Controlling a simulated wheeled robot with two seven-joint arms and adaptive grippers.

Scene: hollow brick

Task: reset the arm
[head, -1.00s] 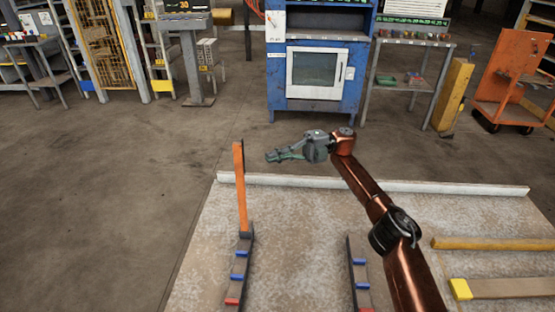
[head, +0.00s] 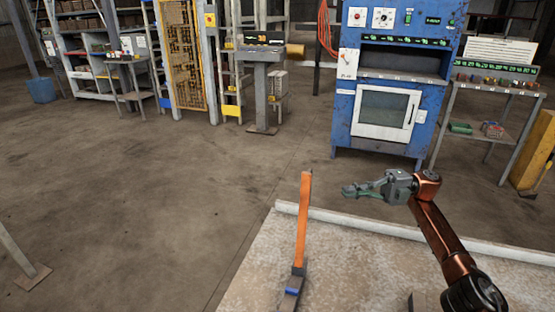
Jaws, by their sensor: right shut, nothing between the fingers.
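My right gripper (head: 362,191) is in the head view, at the end of my copper-coloured right arm, which comes in from the lower right. Its fingers point left and are shut with nothing between them. It is held above the back part of a pale worktable (head: 330,262). An orange upright bar (head: 304,220) stands on a dark rail to the left of the gripper, apart from it. My left gripper is not in view.
A white raised edge (head: 330,217) runs along the table's back. Beyond it stand a blue machine (head: 345,120) with a windowed door, a metal shelf table with small parts at the right, and a yellow post (head: 536,160). Open concrete floor (head: 130,190) lies left of the table.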

